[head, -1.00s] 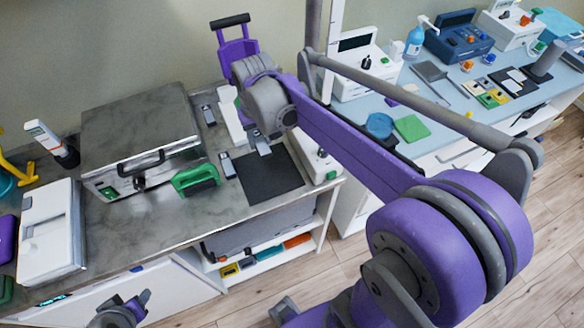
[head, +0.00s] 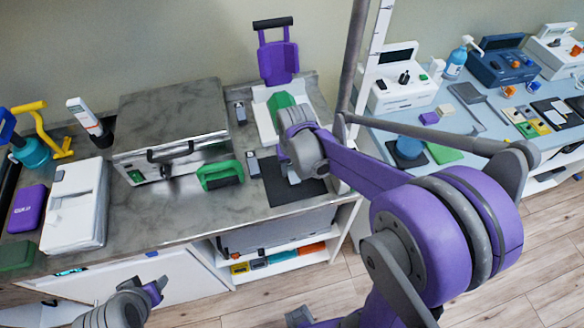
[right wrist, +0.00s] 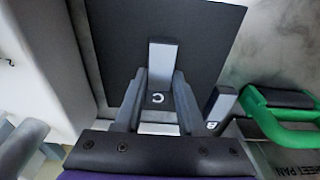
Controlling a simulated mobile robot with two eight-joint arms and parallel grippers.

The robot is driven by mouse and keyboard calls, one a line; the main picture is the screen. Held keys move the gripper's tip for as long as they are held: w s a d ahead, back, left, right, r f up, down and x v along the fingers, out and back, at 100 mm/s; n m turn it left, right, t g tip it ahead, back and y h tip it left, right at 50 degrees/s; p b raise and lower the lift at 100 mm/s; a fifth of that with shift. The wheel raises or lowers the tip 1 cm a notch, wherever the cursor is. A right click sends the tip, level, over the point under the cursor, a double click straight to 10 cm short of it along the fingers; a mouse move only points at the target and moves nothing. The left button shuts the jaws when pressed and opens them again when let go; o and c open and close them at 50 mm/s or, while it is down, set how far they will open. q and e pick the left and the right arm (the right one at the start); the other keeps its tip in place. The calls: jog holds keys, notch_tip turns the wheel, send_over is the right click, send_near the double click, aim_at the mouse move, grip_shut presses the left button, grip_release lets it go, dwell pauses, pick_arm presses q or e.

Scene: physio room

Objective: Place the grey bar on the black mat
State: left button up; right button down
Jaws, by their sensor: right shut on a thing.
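The black mat (head: 290,190) lies on the counter near its right end; it also shows in the right wrist view (right wrist: 120,35). My right gripper (right wrist: 158,95) is shut on the grey bar (right wrist: 161,58), whose pale top shows between its fingers over the mat. In the head view the right gripper (head: 292,177) is above the mat, partly hidden by its wrist. I cannot tell whether the bar touches the mat. My left gripper (head: 156,289) is low in front of the counter, away from the mat; its finger opening is unclear.
A green handle (head: 220,176) and a metal box (head: 170,130) stand left of the mat. A white device with a purple back (head: 278,60) stands behind it.

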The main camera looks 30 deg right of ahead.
aim_at(293, 176)
jog(key=shift+f, duration=0.2)
jog(key=c, duration=0.5)
grip_release()
jog(key=shift+r, duration=0.15)
jog(key=shift+r, duration=0.3)
notch_tip(293, 176, up, 11)
jog(key=s+p, duration=0.1)
jog(key=s+a+f+n+t, duration=0.1)
jog(key=s+a+f+t, duration=0.1)
jog(key=s, duration=0.4)
jog(key=s+a+f+n+t, duration=0.1)
jog(key=s+a+f+t, duration=0.1)
jog(key=s, duration=0.4)
jog(key=a+f, duration=0.1)
jog(key=a, duration=0.1)
jog(key=shift+s+a+n, duration=0.4)
